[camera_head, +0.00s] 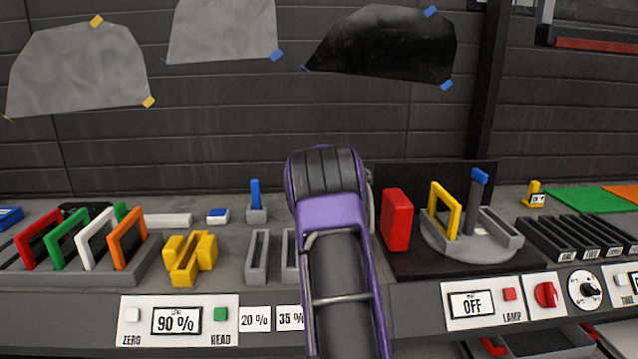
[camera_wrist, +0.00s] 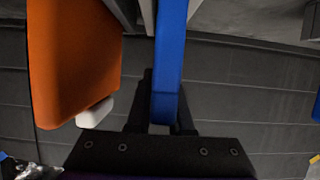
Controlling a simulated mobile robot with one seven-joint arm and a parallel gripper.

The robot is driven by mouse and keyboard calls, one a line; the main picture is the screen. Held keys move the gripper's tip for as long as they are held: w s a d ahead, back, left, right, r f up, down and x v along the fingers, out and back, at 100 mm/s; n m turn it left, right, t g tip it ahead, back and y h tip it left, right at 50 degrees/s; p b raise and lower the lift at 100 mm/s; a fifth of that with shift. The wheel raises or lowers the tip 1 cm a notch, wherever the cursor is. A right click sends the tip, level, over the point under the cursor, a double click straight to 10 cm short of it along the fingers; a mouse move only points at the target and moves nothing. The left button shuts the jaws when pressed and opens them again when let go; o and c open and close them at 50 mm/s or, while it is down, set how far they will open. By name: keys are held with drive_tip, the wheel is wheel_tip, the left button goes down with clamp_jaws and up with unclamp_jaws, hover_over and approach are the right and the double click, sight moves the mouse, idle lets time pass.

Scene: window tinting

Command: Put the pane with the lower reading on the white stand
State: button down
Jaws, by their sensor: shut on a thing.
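My gripper (camera_wrist: 166,103) is shut on a blue bar-like thing (camera_wrist: 170,45), seen nearly edge-on in the wrist view; I cannot tell whether it is a pane. In the head view my arm hides the gripper. Panes in red (camera_head: 38,238), green (camera_head: 66,238), white (camera_head: 98,238) and orange (camera_head: 127,238) frames stand upright in a grey rack at left. A yellow-framed pane (camera_head: 445,210) stands on a round grey base (camera_head: 470,243) at right. A low white block (camera_head: 168,220) lies behind the rack; I cannot tell whether it is the white stand. The meter display (camera_head: 176,320) reads 90 %.
A yellow holder (camera_head: 190,257) stands right of the rack. Grey slotted holders (camera_head: 258,257) stand above cards marked 20 % and 35 %. A red block (camera_head: 397,220) is right of my arm. The lamp display (camera_head: 472,304) reads OFF. An orange block (camera_wrist: 72,60) is close by in the wrist view.

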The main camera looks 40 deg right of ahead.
drive_tip(key=c, duration=0.8)
unclamp_jaws()
drive_tip(key=shift+r, duration=0.1)
drive_tip(key=b+v, duration=0.1)
drive_tip(key=v, duration=1.1)
drive_tip(key=shift+r, duration=0.15)
